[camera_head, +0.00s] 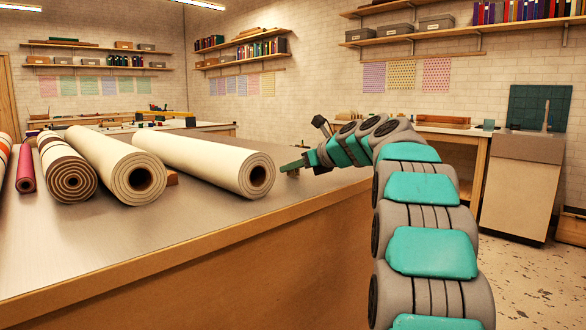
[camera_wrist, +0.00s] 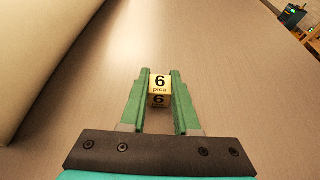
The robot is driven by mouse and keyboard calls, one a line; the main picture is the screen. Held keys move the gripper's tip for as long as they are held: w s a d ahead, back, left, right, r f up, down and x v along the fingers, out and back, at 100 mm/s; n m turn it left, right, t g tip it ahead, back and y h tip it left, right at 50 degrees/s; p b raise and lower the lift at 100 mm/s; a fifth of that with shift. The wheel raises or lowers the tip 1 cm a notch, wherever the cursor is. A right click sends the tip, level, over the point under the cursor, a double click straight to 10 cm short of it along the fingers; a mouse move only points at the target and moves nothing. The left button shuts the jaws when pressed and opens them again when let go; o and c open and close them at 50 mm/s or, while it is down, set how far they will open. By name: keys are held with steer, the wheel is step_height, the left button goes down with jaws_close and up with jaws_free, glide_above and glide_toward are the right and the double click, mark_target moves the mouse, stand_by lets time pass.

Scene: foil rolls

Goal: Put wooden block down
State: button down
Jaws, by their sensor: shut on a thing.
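The wooden block (camera_wrist: 159,83) shows in the wrist view as a small pale yellow cube marked "6" and "pica". My gripper (camera_wrist: 159,80) is shut on it, with one green finger on each side of the block. In the head view my gripper (camera_head: 287,169) is low over the right part of the table (camera_head: 290,215), just right of a cream roll. The block cannot be made out in the head view. I cannot tell whether the block touches the table top.
The long cream roll (camera_head: 205,160) lies left of my gripper and also fills the left of the wrist view (camera_wrist: 40,50). Another cream roll (camera_head: 115,165), a striped roll (camera_head: 65,168) and a red roll (camera_head: 27,170) lie further left. The table's edge is close on the right.

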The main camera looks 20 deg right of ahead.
steer(key=c, duration=0.6)
jaws_free()
steer(key=shift+f, duration=0.15)
steer(key=shift+c, duration=0.2)
steer(key=shift+s+r, duration=0.1)
steer(key=shift+r, duration=0.1)
steer(key=v, duration=1.1)
steer(key=shift+s+d+r, duration=0.15)
steer(key=shift+s, duration=0.2)
